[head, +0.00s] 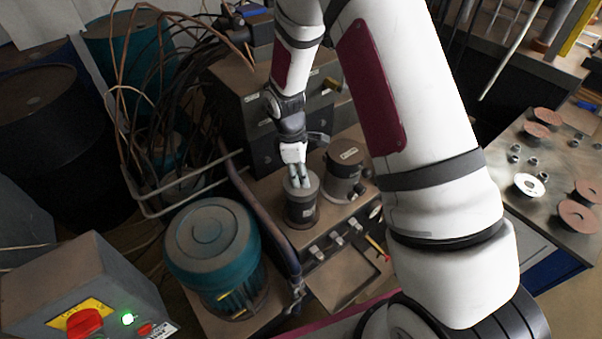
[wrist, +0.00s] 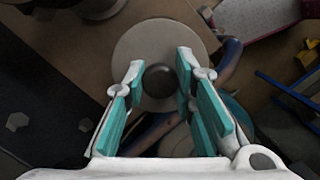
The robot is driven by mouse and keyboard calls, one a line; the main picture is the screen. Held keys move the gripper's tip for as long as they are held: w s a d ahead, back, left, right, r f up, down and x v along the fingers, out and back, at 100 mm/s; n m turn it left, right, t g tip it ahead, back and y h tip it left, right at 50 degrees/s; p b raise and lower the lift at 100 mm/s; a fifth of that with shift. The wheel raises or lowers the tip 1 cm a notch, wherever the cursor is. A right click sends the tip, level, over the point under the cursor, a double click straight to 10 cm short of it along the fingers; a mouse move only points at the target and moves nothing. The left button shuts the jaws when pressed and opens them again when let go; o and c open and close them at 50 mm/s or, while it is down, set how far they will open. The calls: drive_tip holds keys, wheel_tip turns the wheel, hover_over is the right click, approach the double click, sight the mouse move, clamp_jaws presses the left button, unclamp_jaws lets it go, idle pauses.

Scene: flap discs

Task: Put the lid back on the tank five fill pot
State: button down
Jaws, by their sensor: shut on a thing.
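My gripper (head: 299,181) points down over the nearer left fill pot (head: 301,211), a dark grey cylinder with a pale label. It is shut on the dark round knob of a grey disc-shaped lid (wrist: 133,43). In the wrist view the knob (wrist: 160,80) sits between the teal finger pads of my gripper (wrist: 160,76). The lid is at the mouth of this pot, and I cannot tell whether it rests fully on the rim. The pot's tank number is not readable.
A second dark pot (head: 346,178) with a covered top stands close on the right. A teal motor (head: 212,245) stands at front left, with a bent pipe (head: 262,208) between it and the pots. Cables crowd the back left. Discs lie on a table (head: 545,215) at right.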

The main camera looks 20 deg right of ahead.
drive_tip(key=shift+f+b, duration=0.4)
drive_tip(key=shift+f, duration=0.95)
idle(0.4)
drive_tip(key=c, duration=0.8)
unclamp_jaws()
drive_tip(key=shift+o, duration=0.2)
drive_tip(key=shift+r, duration=0.1)
drive_tip(key=shift+r+p, duration=0.75)
drive_tip(key=shift+r, duration=2.15)
